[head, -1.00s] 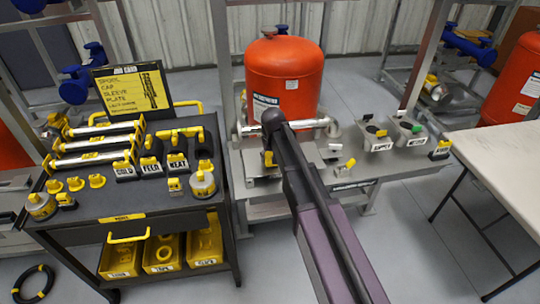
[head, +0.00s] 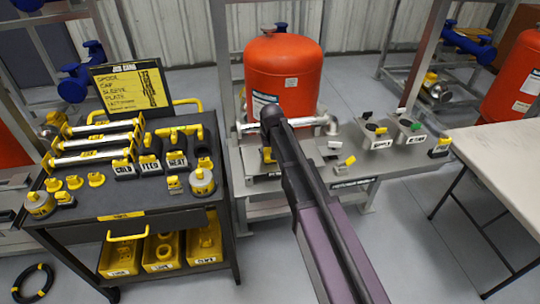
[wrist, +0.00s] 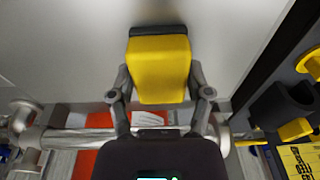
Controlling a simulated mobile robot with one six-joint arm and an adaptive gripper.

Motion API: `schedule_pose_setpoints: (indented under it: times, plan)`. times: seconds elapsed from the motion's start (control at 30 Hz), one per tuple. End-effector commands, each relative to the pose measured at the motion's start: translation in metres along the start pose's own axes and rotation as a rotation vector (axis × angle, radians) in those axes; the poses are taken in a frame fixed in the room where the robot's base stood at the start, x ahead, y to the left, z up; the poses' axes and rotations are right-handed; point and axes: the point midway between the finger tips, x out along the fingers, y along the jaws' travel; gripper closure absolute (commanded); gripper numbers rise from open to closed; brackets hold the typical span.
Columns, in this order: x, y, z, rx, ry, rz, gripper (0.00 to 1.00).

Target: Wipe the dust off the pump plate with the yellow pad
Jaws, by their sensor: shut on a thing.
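My gripper (wrist: 160,90) is shut on the yellow pad (wrist: 158,68) in the wrist view, one finger at each side. The pad has a dark layer along its far edge. A broad pale grey surface (wrist: 60,45) lies beyond it; I cannot tell whether this is the pump plate, or whether the pad touches it. No dust can be made out.
An orange tank (head: 285,75) stands behind the skid's pipe. A black cart (head: 110,205) with yellow fittings and sleeves stands left. A white table (head: 505,165) is at right. Floor between skid and table is clear.

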Motion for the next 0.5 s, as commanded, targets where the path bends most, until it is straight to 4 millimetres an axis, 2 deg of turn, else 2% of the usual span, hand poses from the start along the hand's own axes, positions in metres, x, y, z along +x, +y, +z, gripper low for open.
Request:
schedule_pose_setpoints:
  times: [0.3, 0.5]
  plan:
    - [0.002, 0.0, -0.022, 0.0, 0.0, 0.0, 0.74]
    - [0.002, 0.0, -0.029, 0.0, 0.0, 0.0, 0.74]
